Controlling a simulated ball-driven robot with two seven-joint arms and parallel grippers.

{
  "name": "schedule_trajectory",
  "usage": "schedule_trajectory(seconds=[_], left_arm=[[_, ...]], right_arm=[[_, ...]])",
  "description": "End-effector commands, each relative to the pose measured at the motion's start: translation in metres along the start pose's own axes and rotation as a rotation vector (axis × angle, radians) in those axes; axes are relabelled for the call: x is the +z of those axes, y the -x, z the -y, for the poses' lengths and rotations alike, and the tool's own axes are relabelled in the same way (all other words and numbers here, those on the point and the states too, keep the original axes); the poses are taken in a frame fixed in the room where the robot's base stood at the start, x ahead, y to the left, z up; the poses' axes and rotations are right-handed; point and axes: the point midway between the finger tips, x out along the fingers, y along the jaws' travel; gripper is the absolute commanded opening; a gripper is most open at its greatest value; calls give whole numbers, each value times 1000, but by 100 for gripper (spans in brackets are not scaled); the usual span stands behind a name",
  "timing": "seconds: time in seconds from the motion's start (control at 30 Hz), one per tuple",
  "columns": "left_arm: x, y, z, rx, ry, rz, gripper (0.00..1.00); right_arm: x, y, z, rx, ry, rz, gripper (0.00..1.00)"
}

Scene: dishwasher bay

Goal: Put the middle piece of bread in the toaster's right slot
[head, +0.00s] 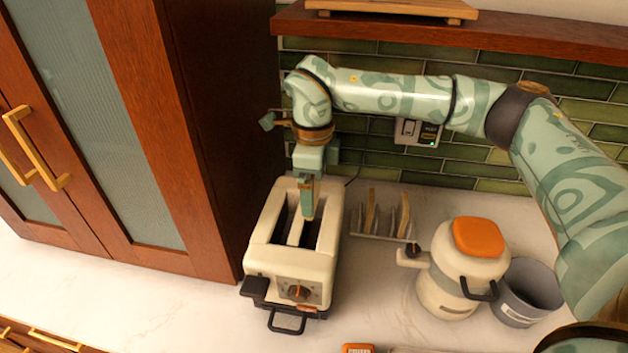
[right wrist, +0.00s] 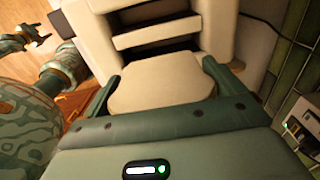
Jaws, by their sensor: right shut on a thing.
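The toaster (head: 262,258) is cream, with two dark slots in its top. My right gripper (head: 308,205) is over it, pointing down near the right slot (head: 311,236). In the right wrist view this gripper (right wrist: 160,92) is shut on a pale slice of bread (right wrist: 160,75), held by its two sides. The toaster slots show beyond the slice. I cannot tell whether its lower edge is inside the right slot. My left gripper (right wrist: 30,38) shows small at the left of the right wrist view, seemingly open and empty; it is out of the head view.
A rack (head: 382,237) right of the toaster holds two slices (head: 371,210) (head: 404,215) with an empty middle between them. A cream canister (head: 447,285) with an orange lid and a grey pot (head: 527,292) stand further right. A wooden cabinet (head: 150,110) stands close on the left.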

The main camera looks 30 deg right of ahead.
Motion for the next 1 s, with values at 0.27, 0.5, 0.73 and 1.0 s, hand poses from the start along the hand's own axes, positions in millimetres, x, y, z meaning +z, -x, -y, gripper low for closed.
schedule_trajectory(seconds=[0.27,0.5,0.73,1.0], left_arm=[[7,-30,6,-7,-3,9,52],[7,-33,6,-8,-2,10,52],[8,-35,8,-9,-1,10,52],[7,-35,8,-9,-1,9,52]], right_arm=[[0,-32,0,3,-1,-1,72],[0,-50,0,1,0,-1,72],[0,-60,0,1,-1,0,72],[0,-60,0,0,0,1,72]])
